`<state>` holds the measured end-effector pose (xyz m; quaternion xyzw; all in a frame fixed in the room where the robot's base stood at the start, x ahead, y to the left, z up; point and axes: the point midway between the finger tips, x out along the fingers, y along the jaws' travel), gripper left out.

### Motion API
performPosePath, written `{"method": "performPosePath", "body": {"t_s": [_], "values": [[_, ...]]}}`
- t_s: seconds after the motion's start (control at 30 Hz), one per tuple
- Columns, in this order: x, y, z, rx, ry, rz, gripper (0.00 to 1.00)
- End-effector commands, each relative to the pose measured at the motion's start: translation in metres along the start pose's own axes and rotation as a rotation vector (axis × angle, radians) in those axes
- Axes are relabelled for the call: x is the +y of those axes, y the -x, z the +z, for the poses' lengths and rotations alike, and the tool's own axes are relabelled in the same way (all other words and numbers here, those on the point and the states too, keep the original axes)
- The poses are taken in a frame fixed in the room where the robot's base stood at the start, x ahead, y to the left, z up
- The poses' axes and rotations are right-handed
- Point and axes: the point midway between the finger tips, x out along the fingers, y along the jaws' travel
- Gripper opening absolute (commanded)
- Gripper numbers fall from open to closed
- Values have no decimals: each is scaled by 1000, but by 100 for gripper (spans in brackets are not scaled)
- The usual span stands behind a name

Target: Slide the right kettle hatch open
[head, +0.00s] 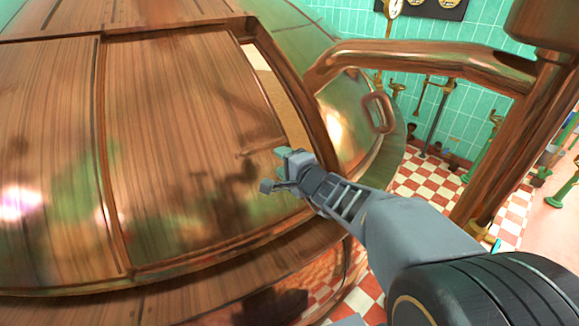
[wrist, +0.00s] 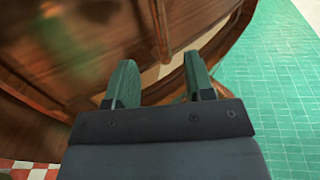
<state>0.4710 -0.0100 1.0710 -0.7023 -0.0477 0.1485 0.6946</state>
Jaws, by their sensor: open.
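The kettle hatch (head: 190,130) is a wide, brown copper panel on the rounded kettle (head: 45,160). A narrow cream-coloured gap (head: 272,90) shows between its right edge and the frame. The gap is also visible in the wrist view (wrist: 178,62). My gripper (head: 280,168) is at the lower part of this gap, by the hatch's right edge. In the wrist view its two green fingers (wrist: 160,82) are apart, with nothing gripped between them. I cannot tell whether a finger touches the hatch edge. My gripper hides the lower end of the gap.
A thick copper pipe (head: 430,55) runs from the kettle to an upright copper post (head: 520,140) on the right, close behind my arm. A copper ring handle (head: 378,112) is beyond the frame. Red and white checkered floor (head: 425,180) and green tiled wall lie behind.

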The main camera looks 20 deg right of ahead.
Motion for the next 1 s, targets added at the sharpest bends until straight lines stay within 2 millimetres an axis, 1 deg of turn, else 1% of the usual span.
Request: {"method": "performPosePath", "body": {"t_s": [0.03,0.1,0.2,0.33,0.57,0.6,0.7,0.77,0.87,0.97,1.0], "values": [[-1,7,-1,2,3,-3,48],[-1,14,-1,2,2,-2,48],[-1,20,0,1,0,-1,48],[0,24,0,0,1,0,48],[0,24,0,0,0,0,48],[0,24,0,0,0,0,48],[0,24,2,-11,8,4,38],[1,24,8,-36,26,15,32],[6,26,28,-122,91,57,23],[18,31,57,-256,199,137,13],[25,36,69,-316,251,179,9]]}}
